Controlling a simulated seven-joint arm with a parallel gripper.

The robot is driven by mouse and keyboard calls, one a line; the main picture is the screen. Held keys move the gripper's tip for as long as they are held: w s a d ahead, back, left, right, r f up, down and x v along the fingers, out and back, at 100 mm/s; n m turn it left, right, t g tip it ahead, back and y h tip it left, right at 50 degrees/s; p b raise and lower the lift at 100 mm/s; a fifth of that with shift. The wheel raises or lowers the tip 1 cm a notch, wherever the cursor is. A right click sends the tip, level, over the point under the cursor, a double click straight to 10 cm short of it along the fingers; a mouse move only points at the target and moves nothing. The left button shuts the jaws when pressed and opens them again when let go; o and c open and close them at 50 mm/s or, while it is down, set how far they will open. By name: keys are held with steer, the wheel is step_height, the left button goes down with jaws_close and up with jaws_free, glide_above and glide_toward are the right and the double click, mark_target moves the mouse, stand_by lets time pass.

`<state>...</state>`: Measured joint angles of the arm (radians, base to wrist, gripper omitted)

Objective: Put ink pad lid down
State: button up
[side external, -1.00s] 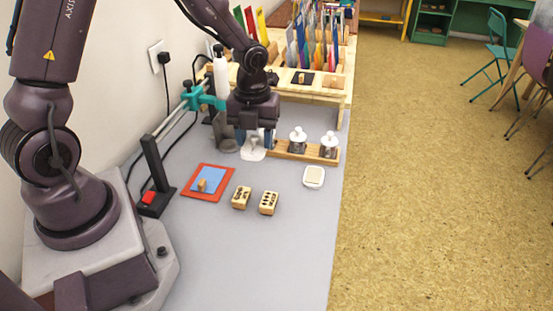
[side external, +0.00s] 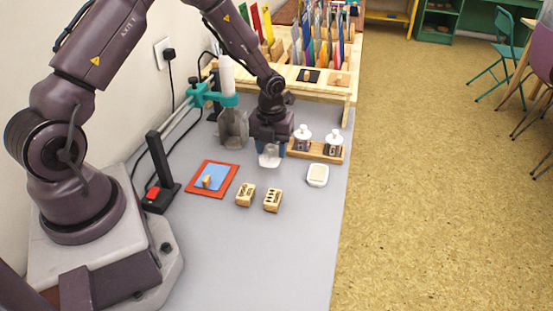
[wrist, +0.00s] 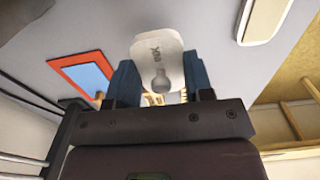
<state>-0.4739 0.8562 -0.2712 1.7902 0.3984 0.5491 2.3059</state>
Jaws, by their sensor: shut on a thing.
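The ink pad lid (wrist: 149,48) is white with a knob and dark "INK" lettering in the wrist view. It also shows in the side external view (side external: 268,160), below my gripper (side external: 269,148). My gripper's blue fingers (wrist: 160,82) are shut on the lid's knob. The lid seems held a little above the grey table, though the exact gap is hard to tell. The open ink pad (side external: 317,175), a white tray with a cream pad, lies on the table to the right of the lid. It shows at the upper right of the wrist view (wrist: 262,18).
Two wooden stamp blocks (side external: 245,195) (side external: 272,200) lie in front of the lid. A red-framed blue board (side external: 202,172) with a small wooden block lies to the left. A wooden rack (side external: 316,152) with white-knobbed items stands behind the pad. The front table (side external: 250,260) is clear.

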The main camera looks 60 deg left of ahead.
mark_target(277, 152)
steer(key=shift+w+a+f, duration=0.15)
steer(key=shift+w+f, duration=0.4)
steer(key=shift+f, duration=0.15)
steer(key=shift+w+a+f, duration=0.1)
steer(key=shift+w+f, duration=0.05)
steer(key=shift+f, duration=0.75)
steer(key=shift+w+f, duration=0.1)
steer(key=shift+f, duration=0.8)
steer(key=shift+f, duration=0.1)
steer(key=o, duration=0.9)
